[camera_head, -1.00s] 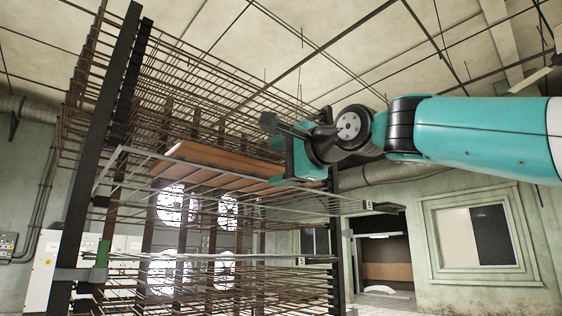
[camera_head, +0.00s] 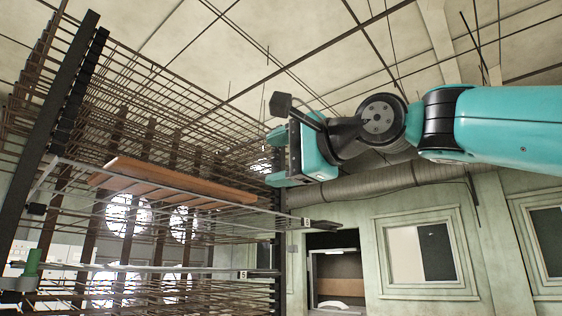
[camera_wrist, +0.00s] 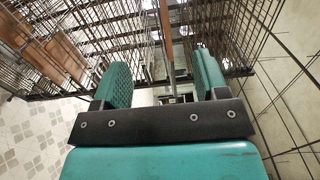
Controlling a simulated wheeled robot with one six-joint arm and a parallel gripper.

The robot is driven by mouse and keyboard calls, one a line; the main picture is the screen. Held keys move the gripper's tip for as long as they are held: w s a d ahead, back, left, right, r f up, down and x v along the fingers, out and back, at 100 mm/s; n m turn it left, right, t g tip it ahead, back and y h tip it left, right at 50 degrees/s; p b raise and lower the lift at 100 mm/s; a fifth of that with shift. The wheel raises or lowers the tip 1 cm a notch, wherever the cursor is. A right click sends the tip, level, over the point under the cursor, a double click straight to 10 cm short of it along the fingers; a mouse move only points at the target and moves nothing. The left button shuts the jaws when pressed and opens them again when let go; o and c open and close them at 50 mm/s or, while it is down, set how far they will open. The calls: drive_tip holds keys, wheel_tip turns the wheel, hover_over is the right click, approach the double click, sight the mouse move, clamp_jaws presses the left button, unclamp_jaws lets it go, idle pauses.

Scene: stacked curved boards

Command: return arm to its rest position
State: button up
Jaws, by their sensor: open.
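My teal gripper (camera_wrist: 160,88) is open in the wrist view, with two ribbed teal pads apart. A thin brown board edge (camera_wrist: 166,35) shows beyond the gap between them, and I cannot tell how far off it is. In the head view my gripper (camera_head: 277,158) is at the end of the teal arm, at the right side of the rack. A brown board (camera_head: 180,182) lies on a rack shelf to the left of the gripper, apart from it in the picture.
The tall rack (camera_head: 60,110) of dark posts and many thin rods fills the left. A grey pipe (camera_head: 380,182) runs along the wall behind the arm. A window (camera_head: 420,252) and a doorway (camera_head: 335,278) are at the right. Patterned floor (camera_wrist: 35,145) shows in the wrist view.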

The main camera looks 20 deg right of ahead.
idle(0.3)
drive_tip(key=s+a+f+n+g+h+b, duration=0.15)
drive_tip(key=f+n+g, duration=0.3)
drive_tip(key=f, duration=1.15)
drive_tip(key=s+a+f+n+g+h+b, duration=0.15)
drive_tip(key=f+n+g, duration=0.35)
drive_tip(key=f, duration=1)
drive_tip(key=s+f+n+g, duration=0.3)
drive_tip(key=s+f+n, duration=0.2)
drive_tip(key=f, duration=0.5)
drive_tip(key=s+f+n+g+h, duration=0.1)
drive_tip(key=s+f+n+g, duration=0.2)
drive_tip(key=s+f, duration=0.6)
drive_tip(key=shift+s+d+f+n, duration=0.2)
drive_tip(key=shift+s+f+n, duration=0.2)
drive_tip(key=shift+s+n, duration=0.5)
drive_tip(key=shift+w, duration=0.2)
